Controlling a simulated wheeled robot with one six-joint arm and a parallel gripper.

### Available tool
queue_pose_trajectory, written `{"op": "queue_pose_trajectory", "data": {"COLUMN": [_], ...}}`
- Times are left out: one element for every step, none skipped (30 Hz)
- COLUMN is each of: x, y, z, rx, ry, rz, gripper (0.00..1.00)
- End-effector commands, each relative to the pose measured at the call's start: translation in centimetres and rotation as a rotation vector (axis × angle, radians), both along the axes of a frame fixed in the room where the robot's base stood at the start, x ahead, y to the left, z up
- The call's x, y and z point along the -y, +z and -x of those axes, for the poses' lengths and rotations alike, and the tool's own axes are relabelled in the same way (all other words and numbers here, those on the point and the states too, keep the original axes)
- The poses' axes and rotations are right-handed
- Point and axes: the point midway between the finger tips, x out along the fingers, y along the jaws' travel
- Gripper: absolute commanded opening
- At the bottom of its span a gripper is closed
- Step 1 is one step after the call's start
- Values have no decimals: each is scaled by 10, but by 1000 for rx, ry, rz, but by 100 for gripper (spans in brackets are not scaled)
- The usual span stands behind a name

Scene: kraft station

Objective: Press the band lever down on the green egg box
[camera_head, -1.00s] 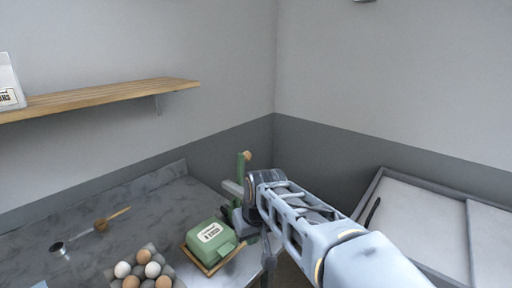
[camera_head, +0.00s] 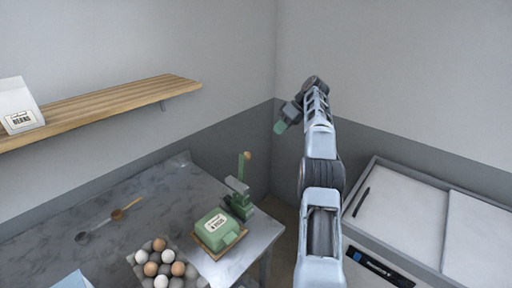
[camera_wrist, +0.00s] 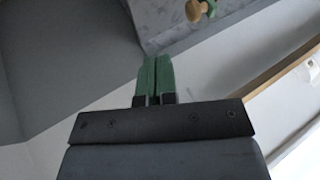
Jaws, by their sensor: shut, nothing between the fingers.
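The green egg box (camera_head: 208,236) with a white label sits closed on a small wooden tray (camera_head: 236,238) near the right corner of the grey table. Just behind it stands a green band press (camera_head: 238,206). Its lever (camera_head: 243,168) points up and ends in a tan knob (camera_head: 247,155). The knob also shows at the top of the wrist view (camera_wrist: 196,11). My gripper (camera_head: 281,127) is raised above and to the right of the lever, apart from it. In the wrist view its green fingers (camera_wrist: 155,62) are together and empty.
An egg tray (camera_head: 190,270) with brown and white eggs stands left of the box. A wooden-handled tool (camera_head: 125,210) lies farther left. A wooden shelf (camera_head: 110,106) holds a white bag (camera_head: 18,108). A pale-topped cabinet (camera_head: 405,225) stands at the right.

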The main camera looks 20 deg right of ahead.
Motion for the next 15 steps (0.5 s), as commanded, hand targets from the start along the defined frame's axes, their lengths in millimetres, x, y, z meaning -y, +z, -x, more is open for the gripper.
{"op": "queue_pose_trajectory", "data": {"x": [2,3,4,4,4,4,4,4,4,4,4,4,4,3,2], "y": [0,0,0,0,0,0,0,0,0,0,0,0,-1,-1,-3], "z": [0,0,1,1,0,1,1,1,0,0,1,0,0,0,0], "rx": [4,6,8,9,9,9,9,9,9,9,9,9,8,8,8], "ry": [5,9,12,12,13,13,13,13,12,12,12,12,11,11,11], "rz": [-2,-3,-4,-4,-4,-4,-4,-4,-4,-4,-3,-3,-3,-3,-3], "gripper": [0,0,0,0,0,0,0,0,0,0,0,0,0,0,0]}}
